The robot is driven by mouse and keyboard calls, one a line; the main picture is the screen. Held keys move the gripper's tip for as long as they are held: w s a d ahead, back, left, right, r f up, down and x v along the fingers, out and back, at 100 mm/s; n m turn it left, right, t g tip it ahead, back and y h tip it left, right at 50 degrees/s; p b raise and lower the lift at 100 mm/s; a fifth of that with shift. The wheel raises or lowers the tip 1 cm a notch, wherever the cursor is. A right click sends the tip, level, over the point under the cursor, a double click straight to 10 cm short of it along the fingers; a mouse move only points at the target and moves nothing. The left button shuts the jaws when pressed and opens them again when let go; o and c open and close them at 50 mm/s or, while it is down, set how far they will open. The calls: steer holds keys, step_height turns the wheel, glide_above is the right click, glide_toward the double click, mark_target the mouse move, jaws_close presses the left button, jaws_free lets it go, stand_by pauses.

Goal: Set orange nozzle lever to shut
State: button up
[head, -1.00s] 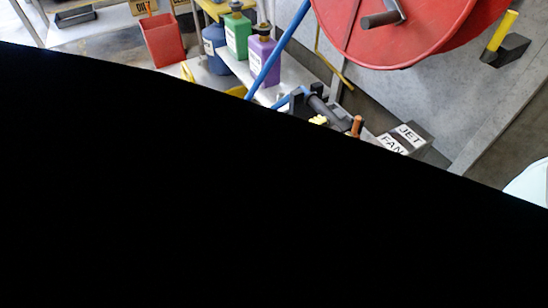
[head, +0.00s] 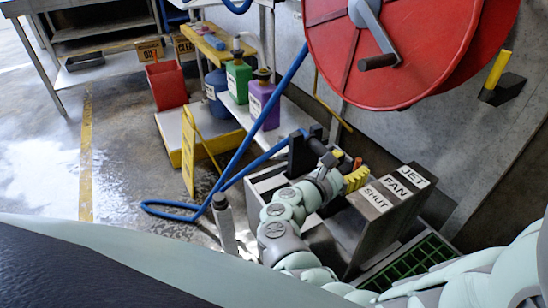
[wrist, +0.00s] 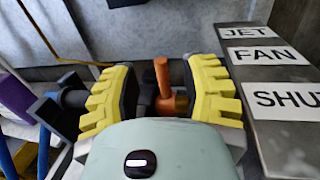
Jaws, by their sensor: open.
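The orange nozzle lever (wrist: 164,85) stands upright between the two yellow ribbed fingers of my gripper (wrist: 160,95) in the wrist view. The fingers are apart, with a gap to the lever on the left and less room on the right. In the head view my gripper (head: 350,175) is at the nozzle, and only a small orange tip of the lever (head: 357,162) shows behind it.
A red hose reel (head: 410,50) hangs above on the wall. A blue hose (head: 255,120) runs down to the nozzle. Green (head: 238,76) and purple (head: 263,100) bottles stand on a shelf to the left. A green grate (head: 415,262) lies right of the label blocks.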

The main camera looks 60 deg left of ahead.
mark_target(357, 161)
steer(key=shift+w+a, duration=0.2)
steer(key=shift+w, duration=1.7)
steer(key=shift+o, duration=0.3)
jaws_close()
